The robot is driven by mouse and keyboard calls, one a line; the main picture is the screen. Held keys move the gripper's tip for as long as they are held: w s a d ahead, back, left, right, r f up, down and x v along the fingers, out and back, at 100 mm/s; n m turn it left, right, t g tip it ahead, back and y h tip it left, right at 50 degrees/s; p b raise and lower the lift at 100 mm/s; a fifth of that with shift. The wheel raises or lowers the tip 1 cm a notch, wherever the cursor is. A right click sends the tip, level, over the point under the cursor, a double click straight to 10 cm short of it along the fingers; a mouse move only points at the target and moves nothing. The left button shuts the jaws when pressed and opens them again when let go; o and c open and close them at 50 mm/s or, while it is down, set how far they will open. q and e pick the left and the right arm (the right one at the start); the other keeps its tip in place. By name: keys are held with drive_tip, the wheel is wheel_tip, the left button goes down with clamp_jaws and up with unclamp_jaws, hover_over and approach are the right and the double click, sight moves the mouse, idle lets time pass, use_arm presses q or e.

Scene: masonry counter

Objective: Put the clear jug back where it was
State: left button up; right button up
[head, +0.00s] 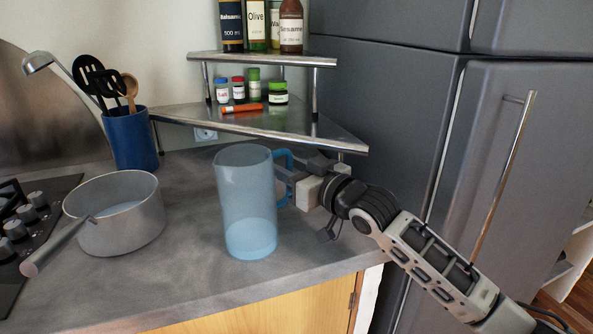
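The clear jug (246,195) is bluish and see-through, with a blue handle (284,155) on its right side. It is upright over the front right part of the counter, with some water in its lower part. Whether its base touches the counter is hard to tell. My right gripper (287,174) reaches in from the right, with its fingers closed around the handle, which partly hides behind them. My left gripper is not in view.
A grey pot (120,222) with liquid stands left of the jug, its handle pointing front left. A blue utensil holder (132,140) stands behind. A two-tier corner shelf (262,122) holds jars and bottles. A grey fridge (400,125) is at the right.

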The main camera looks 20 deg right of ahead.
use_arm(q)
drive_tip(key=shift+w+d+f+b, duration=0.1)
drive_tip(key=shift+b, duration=0.5)
use_arm(e)
drive_tip(key=v, duration=1.2)
drive_tip(key=shift+s, duration=0.1)
